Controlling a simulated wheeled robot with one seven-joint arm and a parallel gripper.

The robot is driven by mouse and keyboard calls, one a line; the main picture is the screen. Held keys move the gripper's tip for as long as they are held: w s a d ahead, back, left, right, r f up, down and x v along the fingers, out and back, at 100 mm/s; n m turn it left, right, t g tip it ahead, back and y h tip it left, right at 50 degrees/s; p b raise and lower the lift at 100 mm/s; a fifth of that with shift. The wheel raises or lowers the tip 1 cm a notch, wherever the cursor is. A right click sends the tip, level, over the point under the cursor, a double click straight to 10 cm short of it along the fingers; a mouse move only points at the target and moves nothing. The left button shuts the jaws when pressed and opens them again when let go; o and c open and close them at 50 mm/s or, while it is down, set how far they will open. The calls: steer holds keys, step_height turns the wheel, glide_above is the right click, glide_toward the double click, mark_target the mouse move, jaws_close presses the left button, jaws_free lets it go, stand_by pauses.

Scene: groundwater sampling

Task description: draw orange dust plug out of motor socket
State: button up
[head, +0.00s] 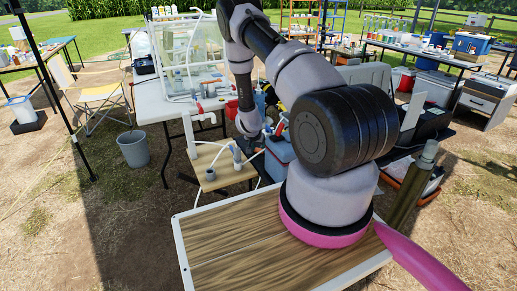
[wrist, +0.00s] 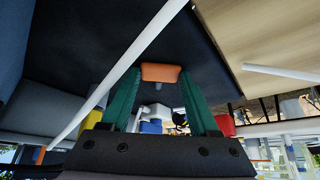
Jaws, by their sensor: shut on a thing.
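In the wrist view, my gripper (wrist: 160,77) has two green fingers, shut on a small orange plug (wrist: 161,72) held between their tips. A short grey stem shows just below the orange part. I cannot make out the motor socket, and no contact between plug and socket can be seen. In the head view, my arm reaches down beside the white table; the plug and fingers are too small or hidden to make out there.
A white table (head: 148,106) with a clear tank (head: 190,52) stands left of my arm. A low wooden board (head: 207,158) with grey fittings and a blue-and-white cooler (head: 279,155) are close to the wrist. A grey bucket (head: 133,149) stands on the ground. White tubes cross the wrist view.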

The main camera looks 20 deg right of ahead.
steer(key=shift+s+a+f, duration=0.1)
steer(key=shift+s+f, duration=0.1)
steer(key=shift+f, duration=0.2)
steer(key=o, duration=1.3)
steer(key=shift+c, duration=0.2)
steer(key=shift+f, duration=0.1)
steer(key=shift+s+d, duration=0.2)
steer(key=shift+d, duration=0.05)
steer(key=w+v, duration=0.1)
steer(key=v, duration=1)
steer(key=shift+a+r, duration=0.3)
steer(key=shift+r, duration=0.05)
